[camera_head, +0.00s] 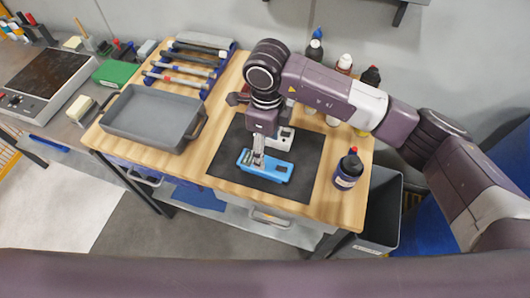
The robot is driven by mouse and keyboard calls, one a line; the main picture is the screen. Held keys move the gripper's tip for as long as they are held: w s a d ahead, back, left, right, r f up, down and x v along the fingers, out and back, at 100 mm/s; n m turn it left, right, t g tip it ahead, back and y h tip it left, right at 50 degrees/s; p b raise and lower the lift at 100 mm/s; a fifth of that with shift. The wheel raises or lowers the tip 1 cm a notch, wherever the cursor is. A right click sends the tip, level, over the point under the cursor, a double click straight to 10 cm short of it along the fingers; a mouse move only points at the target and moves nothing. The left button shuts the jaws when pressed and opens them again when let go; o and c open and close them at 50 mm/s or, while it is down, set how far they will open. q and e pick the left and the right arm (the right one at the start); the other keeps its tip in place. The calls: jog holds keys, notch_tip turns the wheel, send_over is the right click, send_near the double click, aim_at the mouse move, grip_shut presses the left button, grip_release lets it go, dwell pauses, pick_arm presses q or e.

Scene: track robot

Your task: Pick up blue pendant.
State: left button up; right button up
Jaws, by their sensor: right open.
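The blue pendant (274,168) lies flat on the black mat (303,160) on the wooden workbench. It is a blue box with a dark patch near its right end. My right gripper (258,160) points down over the pendant's left half, with its fingertips at or just above it. It is open; whether the fingers touch the pendant I cannot tell. The gripper hides part of the pendant's left half. My left gripper is not in view.
A white device (284,138) sits just behind the pendant. A grey tray (152,118) stands at left, a dark bottle (348,170) at right. Several bottles line the back. A tool rack (187,68) is at back left. The mat's front right part is clear.

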aim_at(266, 166)
jog(key=f+p, duration=0.1)
jog(key=s+f+p, duration=0.1)
jog(key=f, duration=0.1)
jog(key=shift+s+a+f, duration=0.15)
jog(key=shift+f, duration=0.1)
jog(key=f, duration=0.1)
jog(key=f+p, duration=0.1)
jog(key=shift+w+a+f, duration=0.1)
jog(key=shift+w+f, duration=0.15)
jog(key=shift+f, duration=0.45)
jog(key=c, duration=1.5)
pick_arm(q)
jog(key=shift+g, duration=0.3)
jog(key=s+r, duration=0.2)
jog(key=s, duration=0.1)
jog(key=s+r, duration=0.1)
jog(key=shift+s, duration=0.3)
pick_arm(e)
jog(key=shift+r, duration=0.15)
